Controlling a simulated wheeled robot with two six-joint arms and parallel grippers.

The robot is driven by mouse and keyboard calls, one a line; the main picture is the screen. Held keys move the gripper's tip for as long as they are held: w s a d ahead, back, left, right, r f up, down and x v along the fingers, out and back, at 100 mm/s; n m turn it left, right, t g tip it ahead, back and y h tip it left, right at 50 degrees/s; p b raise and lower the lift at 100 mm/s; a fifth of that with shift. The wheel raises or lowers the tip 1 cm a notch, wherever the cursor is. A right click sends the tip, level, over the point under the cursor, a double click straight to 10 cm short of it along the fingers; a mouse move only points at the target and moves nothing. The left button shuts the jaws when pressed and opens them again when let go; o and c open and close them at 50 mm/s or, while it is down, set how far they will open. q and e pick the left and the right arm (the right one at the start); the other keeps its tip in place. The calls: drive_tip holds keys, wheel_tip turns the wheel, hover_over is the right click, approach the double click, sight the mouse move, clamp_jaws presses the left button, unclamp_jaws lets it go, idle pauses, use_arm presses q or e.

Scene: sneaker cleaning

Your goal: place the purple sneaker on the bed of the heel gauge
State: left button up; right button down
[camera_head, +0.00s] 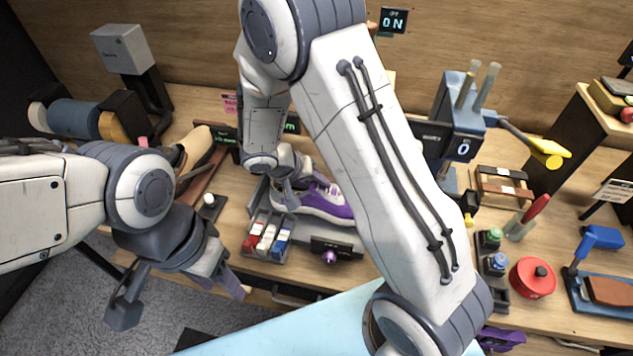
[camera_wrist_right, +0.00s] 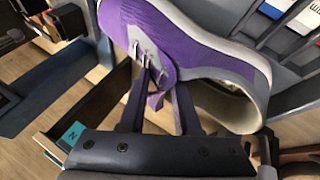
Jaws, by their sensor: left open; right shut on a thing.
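The purple sneaker (camera_head: 330,203), with grey-white parts and a pale sole, is at the middle of the bench. My right gripper (camera_head: 288,192) is shut on it. In the right wrist view the fingers (camera_wrist_right: 157,105) grip the sneaker (camera_wrist_right: 190,50) near its laces. A grey bed (camera_head: 338,232) with a small black display and purple knob (camera_head: 329,257) lies under and in front of the sneaker; it appears to be the heel gauge. Whether the sneaker touches the bed I cannot tell. My right arm hides part of this area. My left gripper (camera_head: 178,298) is open and empty at the front left.
A grey rack of red, white and blue blocks (camera_head: 267,238) stands left of the knob. A red round tin (camera_head: 532,277), small bottles (camera_head: 490,240) and a blue brush stand (camera_head: 597,240) are on the right. A brown shoe (camera_head: 195,148) is at the left.

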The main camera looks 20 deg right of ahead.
drive_tip(key=c, duration=0.6)
unclamp_jaws()
drive_tip(key=v, duration=1.2)
drive_tip(key=s+a+r+n+y, duration=0.1)
drive_tip(key=s+a+n+y, duration=0.1)
drive_tip(key=s, duration=0.5)
drive_tip(key=s+a+r+n+g+y, duration=0.1)
drive_tip(key=s+a+n+y, duration=0.2)
drive_tip(key=s+n, duration=0.2)
drive_tip(key=s+a+r+n+g+y, duration=0.1)
drive_tip(key=s+n, duration=0.3)
drive_tip(key=s, duration=0.5)
drive_tip(key=shift+s+a+r+y+b, duration=0.3)
drive_tip(key=shift+s+a+y+b, duration=0.05)
drive_tip(key=shift+a+y, duration=0.5)
